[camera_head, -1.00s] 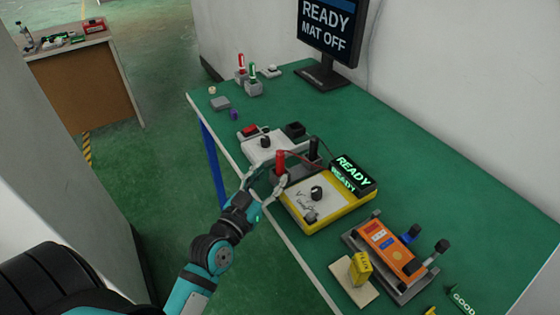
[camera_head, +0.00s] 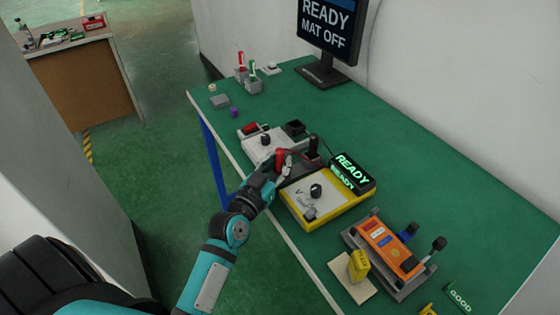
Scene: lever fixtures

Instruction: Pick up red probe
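The red probe (camera_head: 283,156) stands at the left back edge of the yellow-framed meter box (camera_head: 345,211), with a red cable curving off to its right. My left gripper (camera_head: 278,167) is right at the red probe and hides its lower part. Its fingers are small and partly hidden against the probe, so I cannot tell if they are shut on it. A black probe (camera_head: 313,146) stands just to the right. My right gripper does not show.
A lit READY display (camera_head: 352,171) sits beside the meter box. A white box with a red part (camera_head: 264,141) is behind my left gripper. An orange lever fixture (camera_head: 388,249) and a yellow block (camera_head: 358,265) stand at the front right. The green table (camera_head: 440,185) is clear on the right.

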